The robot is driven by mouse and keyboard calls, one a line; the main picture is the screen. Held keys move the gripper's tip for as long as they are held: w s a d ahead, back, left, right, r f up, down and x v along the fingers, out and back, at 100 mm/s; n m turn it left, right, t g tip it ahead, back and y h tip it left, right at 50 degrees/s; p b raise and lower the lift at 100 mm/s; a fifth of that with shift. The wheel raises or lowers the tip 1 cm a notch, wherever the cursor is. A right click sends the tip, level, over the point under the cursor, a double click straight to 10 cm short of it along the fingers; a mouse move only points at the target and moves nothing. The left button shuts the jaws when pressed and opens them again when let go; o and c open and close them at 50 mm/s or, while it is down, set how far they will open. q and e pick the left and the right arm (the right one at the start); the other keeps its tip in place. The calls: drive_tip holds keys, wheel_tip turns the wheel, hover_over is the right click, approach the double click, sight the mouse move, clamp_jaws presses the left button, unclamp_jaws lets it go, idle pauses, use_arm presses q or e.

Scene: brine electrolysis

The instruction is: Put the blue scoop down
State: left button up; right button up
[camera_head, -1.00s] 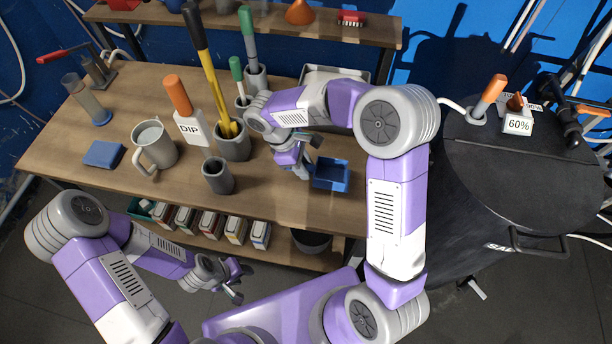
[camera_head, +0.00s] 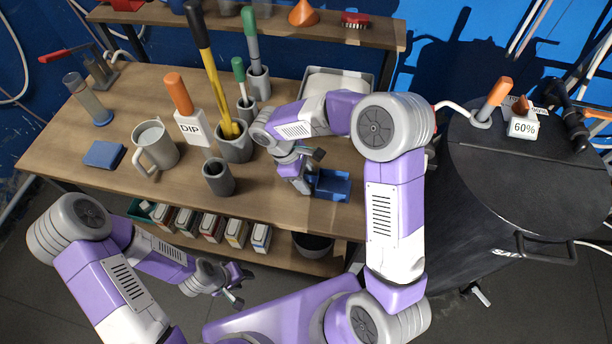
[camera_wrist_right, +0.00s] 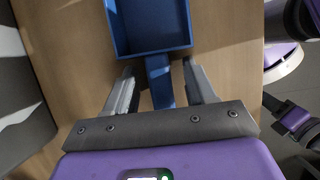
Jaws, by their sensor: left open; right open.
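The blue scoop (camera_head: 333,186) is at the front right part of the wooden table (camera_head: 262,202). It appears to rest on the tabletop. My right gripper (camera_head: 314,168) is just left of its square bowl in the head view. In the right wrist view the scoop's bowl (camera_wrist_right: 150,28) lies beyond the fingertips. Its handle runs back between the two open fingers of the right gripper (camera_wrist_right: 158,68), with gaps on both sides. My left gripper (camera_head: 236,287) is open and empty, in front of the table and below its top.
A grey cup (camera_head: 218,178) and a grey holder (camera_head: 234,146) with a yellow-handled tool stand left of the right gripper. A pale tray (camera_head: 338,82) lies behind the arm. A black drum (camera_head: 520,190) stands to the right. The table's front edge is close to the scoop.

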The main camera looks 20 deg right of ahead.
drive_tip(key=p+v, duration=0.4)
drive_tip(key=v, duration=0.8)
drive_tip(key=shift+r, duration=0.15)
drive_tip(key=shift+r, duration=0.1)
